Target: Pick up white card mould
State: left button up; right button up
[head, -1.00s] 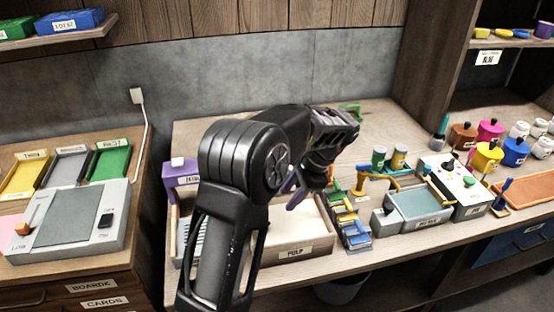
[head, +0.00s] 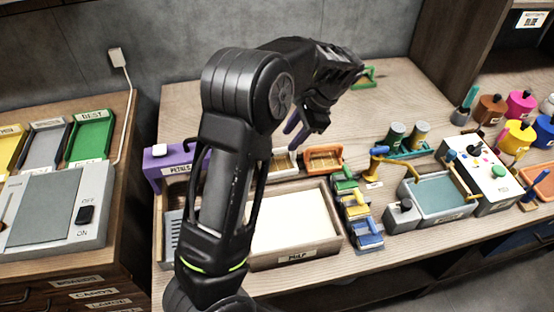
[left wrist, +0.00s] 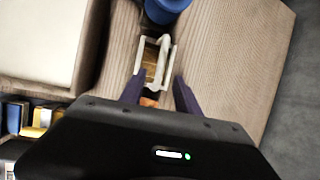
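The white card mould, a small white-rimmed frame with a brown inside, lies on the bench behind the pulp tray. In the head view the mould (head: 284,160) is partly hidden by my left arm. In the left wrist view the mould (left wrist: 143,72) lies just beyond my fingertips, with its light handle across it. My left gripper (head: 300,132) is above and behind it. In the left wrist view the gripper (left wrist: 158,88) has its two purple fingers apart and nothing between them is held. My right gripper is not in view.
An orange mould (head: 323,158) lies just right of the white one. The pulp tray (head: 295,257) stands in front. A purple petals box (head: 160,170) is at left. Several coloured pieces (head: 360,220) stand at right. The bench behind is mostly clear.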

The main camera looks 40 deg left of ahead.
aim_at(281, 150)
pick_arm(q)
jog(key=shift+x, duration=1.05)
jog(key=shift+s+a+f, duration=0.1)
jog(key=shift+f, duration=0.1)
jog(key=shift+p+x, duration=0.85)
jog(key=shift+x, duration=1.55)
jog(key=shift+c, duration=0.2)
grip_shut()
